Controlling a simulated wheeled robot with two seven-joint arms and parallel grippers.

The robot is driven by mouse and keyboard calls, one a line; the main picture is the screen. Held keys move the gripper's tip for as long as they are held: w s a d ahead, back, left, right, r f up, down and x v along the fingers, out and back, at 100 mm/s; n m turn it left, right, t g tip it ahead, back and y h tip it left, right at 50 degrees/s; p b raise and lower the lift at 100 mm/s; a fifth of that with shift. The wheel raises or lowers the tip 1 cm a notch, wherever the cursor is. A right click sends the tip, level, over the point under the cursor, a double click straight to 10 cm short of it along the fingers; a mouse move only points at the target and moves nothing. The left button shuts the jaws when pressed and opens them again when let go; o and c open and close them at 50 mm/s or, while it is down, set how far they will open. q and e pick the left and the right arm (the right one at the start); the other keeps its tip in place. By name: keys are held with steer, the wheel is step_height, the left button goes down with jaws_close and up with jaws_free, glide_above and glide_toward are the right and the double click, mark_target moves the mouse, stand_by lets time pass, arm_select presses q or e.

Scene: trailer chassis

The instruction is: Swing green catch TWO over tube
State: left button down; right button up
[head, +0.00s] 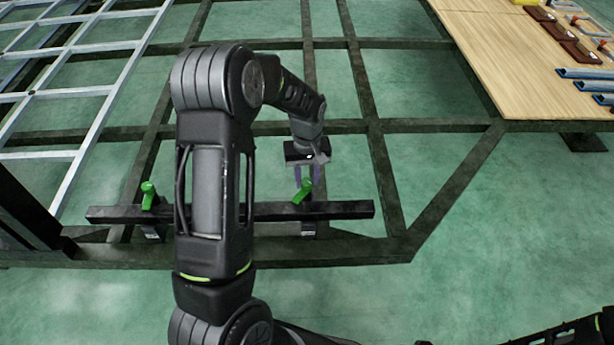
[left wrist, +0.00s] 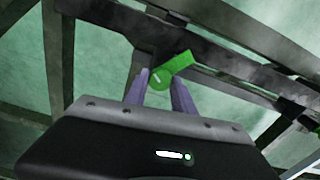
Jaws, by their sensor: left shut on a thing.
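A dark square tube (head: 340,209) lies across the chassis frame in the head view. A green catch (head: 302,192) sits at its right part, tilted, with my left gripper (head: 306,184) at it from the far side. In the left wrist view, the purple fingers (left wrist: 159,82) stand on either side of the catch's (left wrist: 178,64) round end and are shut on it; its lever slants up to the right, by the tube (left wrist: 225,62). A second green catch (head: 148,194) stands upright at the tube's left part. No number shows on either. My left arm hides part of the tube.
Dark chassis beams (head: 375,150) run around and below the tube. A pale metal ladder-like frame (head: 75,90) lies at the left. A wooden board (head: 500,60) at the upper right carries blue tubes (head: 588,74) and brown blocks (head: 560,30).

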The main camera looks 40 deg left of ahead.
mark_target(307, 181)
arm_select(q)
steer(key=n+p, duration=0.1)
steer(key=n, duration=0.3)
steer(key=shift+r+n, duration=0.15)
steer(key=shift+n, duration=0.15)
steer(key=shift+n+p, duration=0.85)
steer(key=shift+n, duration=0.65)
steer(key=c, duration=1.1)
jaws_free()
steer(key=shift+o, duration=0.2)
step_height(307, 181, up, 8)
steer(key=shift+f+p, duration=0.2)
steer(key=shift+p, duration=0.55)
